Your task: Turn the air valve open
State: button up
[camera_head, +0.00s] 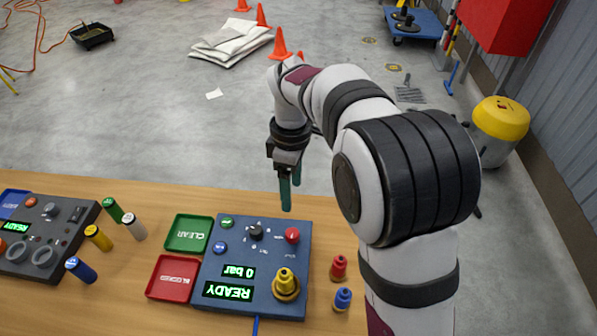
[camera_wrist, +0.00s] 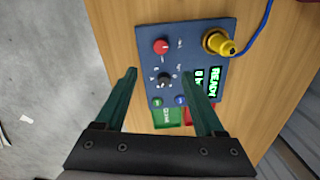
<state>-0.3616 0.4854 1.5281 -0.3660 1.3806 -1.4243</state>
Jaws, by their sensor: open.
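A dark blue control panel (camera_head: 240,285) lies on the wooden table. It carries a red knob (camera_head: 292,235), a black knob (camera_head: 256,231) with small marks around it, and a yellow fitting (camera_head: 286,282). The labels are too small to tell which knob is the air valve. Its displays (camera_head: 238,272) read "0 bar" and "READY". My gripper (camera_head: 291,195) is open and empty, pointing down above the panel's far edge, apart from it. In the wrist view, the black knob (camera_wrist: 164,80) appears between the fingertips and the red knob (camera_wrist: 161,47) just beyond them.
Green (camera_head: 188,233) and red (camera_head: 172,278) trays adjoin the panel's left side. Red (camera_head: 339,268) and blue (camera_head: 342,299) fittings stand to its right. Several coloured cylinders and another panel (camera_head: 55,222) are further left. A blue cable (camera_wrist: 262,30) leaves the panel.

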aim_at(292, 232)
jog(key=f, duration=1.4)
jog(key=shift+s+f, duration=0.35)
jog(key=shift+s, duration=0.05)
grip_shut()
